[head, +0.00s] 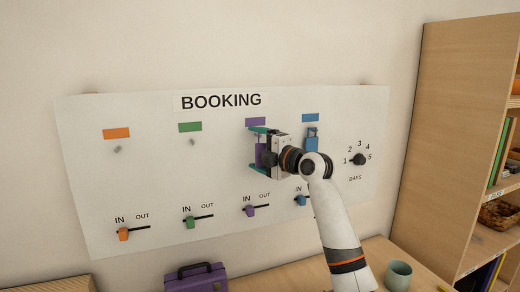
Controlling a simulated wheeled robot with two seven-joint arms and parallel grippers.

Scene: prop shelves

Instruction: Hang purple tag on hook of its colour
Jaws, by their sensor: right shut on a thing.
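A white board (80,170) headed BOOKING hangs on the wall with orange, green, purple (256,121) and blue colour labels. My right gripper (257,150) is at the board just below the purple label, shut on the purple tag (262,147), which shows partly between its teal fingertips. The hook under the purple label is hidden behind the gripper and tag, so I cannot tell whether the tag is on it. Grey hooks under the orange label (117,149) and the green label (193,144) are bare. A blue tag (312,139) hangs under the blue label. My left gripper is out of view.
IN/OUT sliders run along the board's lower part, including a purple one (250,211). A black DAYS dial (359,160) is at right. Below are a purple case (195,281) and a grey-green cup (398,275). A wooden shelf (445,130) stands at far right.

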